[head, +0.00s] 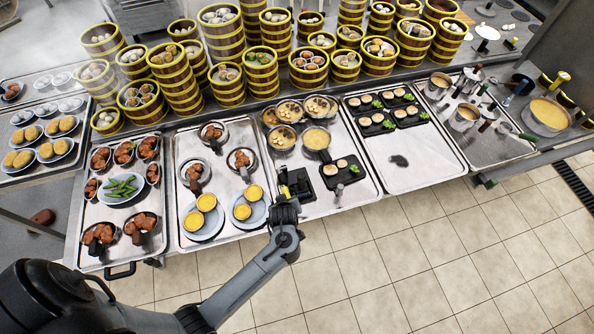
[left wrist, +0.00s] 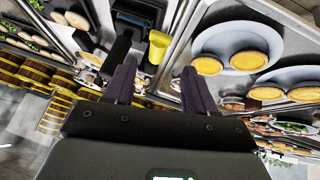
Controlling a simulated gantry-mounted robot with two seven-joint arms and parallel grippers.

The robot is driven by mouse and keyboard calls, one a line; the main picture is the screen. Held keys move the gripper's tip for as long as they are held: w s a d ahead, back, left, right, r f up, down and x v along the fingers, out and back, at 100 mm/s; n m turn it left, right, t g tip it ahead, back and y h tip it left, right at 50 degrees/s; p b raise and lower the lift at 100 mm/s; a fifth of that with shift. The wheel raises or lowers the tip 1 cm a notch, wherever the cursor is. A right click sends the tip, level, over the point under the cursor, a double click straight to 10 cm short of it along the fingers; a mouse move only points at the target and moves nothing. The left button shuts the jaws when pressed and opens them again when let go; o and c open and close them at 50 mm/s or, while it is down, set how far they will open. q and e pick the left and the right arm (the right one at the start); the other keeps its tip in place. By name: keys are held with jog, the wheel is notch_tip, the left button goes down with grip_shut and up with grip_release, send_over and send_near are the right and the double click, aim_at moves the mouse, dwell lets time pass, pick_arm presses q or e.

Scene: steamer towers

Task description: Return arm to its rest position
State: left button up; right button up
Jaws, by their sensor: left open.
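My left arm comes in from the lower left in the head view. Its gripper (head: 285,198) is over the front edge of the counter, between the plates of yellow tarts and a small black tray. In the left wrist view the two dark fingers of the left gripper (left wrist: 160,68) are spread apart, with nothing held between them. A small yellow thing (left wrist: 158,46) shows beyond the fingertips, beside a black object (left wrist: 132,22). The gripper partly hides them in the head view. My right gripper is in neither view.
Tall steamer towers (head: 178,80) crowd the back. Plates of tarts (head: 204,222) lie left of the gripper, and a black tray with buns (head: 341,170) lies to its right. Pots (head: 466,115) stand at the right. The tiled floor (head: 430,255) in front is clear.

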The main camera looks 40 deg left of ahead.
pick_arm(q)
jog(key=s+a+r+m+p, duration=0.1)
jog(key=s+a+p, duration=0.1)
jog(key=s, duration=0.3)
jog(key=s+a+r+p, duration=0.1)
jog(key=s+p, duration=0.1)
jog(key=s, duration=0.2)
jog(key=s+d+r+m+h+p, duration=0.1)
jog(key=s+d+r+m, duration=0.1)
jog(key=r, duration=0.5)
jog(key=s+d+r+m+g+h+p, duration=0.1)
jog(key=s+d+r+m+h, duration=0.1)
jog(key=r+m, duration=0.4)
jog(key=s+d+r+m+g+h+p, duration=0.1)
jog(key=s+d+r+m, duration=0.3)
jog(key=r, duration=0.3)
jog(key=shift+s+d+r, duration=0.25)
jog(key=shift+s+r, duration=0.1)
jog(key=shift+s, duration=0.4)
